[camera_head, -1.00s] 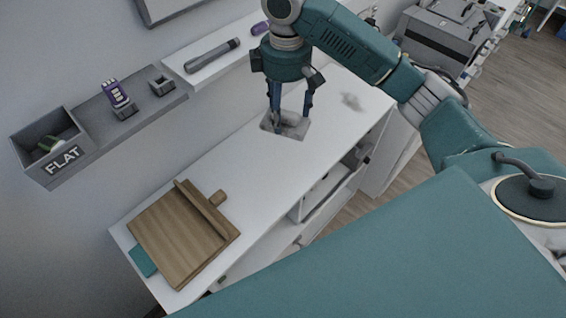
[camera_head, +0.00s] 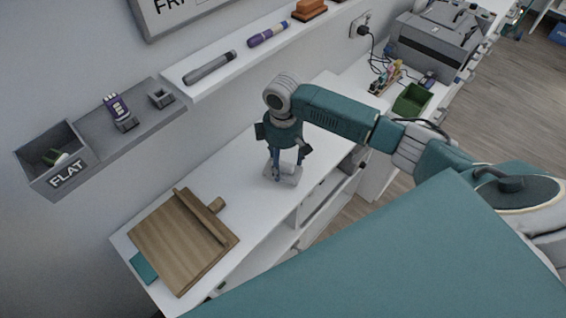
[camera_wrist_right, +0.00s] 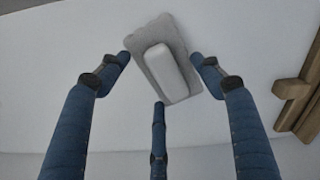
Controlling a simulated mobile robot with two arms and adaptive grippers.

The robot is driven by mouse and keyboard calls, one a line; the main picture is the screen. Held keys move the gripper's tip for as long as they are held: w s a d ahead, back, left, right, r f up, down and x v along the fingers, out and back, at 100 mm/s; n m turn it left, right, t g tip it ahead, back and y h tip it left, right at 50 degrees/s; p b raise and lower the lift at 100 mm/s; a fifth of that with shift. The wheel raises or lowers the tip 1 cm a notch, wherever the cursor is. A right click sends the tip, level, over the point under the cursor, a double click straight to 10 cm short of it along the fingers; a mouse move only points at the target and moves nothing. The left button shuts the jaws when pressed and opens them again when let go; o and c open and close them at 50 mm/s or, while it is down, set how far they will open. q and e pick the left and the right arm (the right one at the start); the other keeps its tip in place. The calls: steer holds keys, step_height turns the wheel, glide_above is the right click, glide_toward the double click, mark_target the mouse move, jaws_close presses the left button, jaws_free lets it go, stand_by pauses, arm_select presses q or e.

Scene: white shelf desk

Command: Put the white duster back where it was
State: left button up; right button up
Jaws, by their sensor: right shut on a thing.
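The white duster (camera_head: 290,181) has a pale grip block on a flat grey pad. It is at the middle of the white desk top (camera_head: 240,205), right of the wooden board. My right gripper (camera_head: 283,170) points down with its blue fingers around the duster's block and is shut on it. In the right wrist view the duster (camera_wrist_right: 166,72) shows between the fingertips of the right gripper (camera_wrist_right: 163,78), against the white surface. I cannot tell whether its pad touches the desk. My left gripper is not in view.
A wooden board (camera_head: 183,240) lies at the desk's left end, over a teal item (camera_head: 143,267). A grey wall shelf (camera_head: 140,115) has a box marked FLAT (camera_head: 68,175). A white ledge (camera_head: 225,78) holds a grey cylinder (camera_head: 210,67), a purple marker (camera_head: 268,34) and a brown eraser (camera_head: 309,10).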

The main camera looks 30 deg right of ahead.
steer(key=shift+o, duration=0.2)
steer(key=shift+f, duration=0.85)
steer(key=o, duration=1)
step_height(320, 180, up, 12)
steer(key=shift+r+b, duration=0.1)
steer(key=shift+b, duration=0.65)
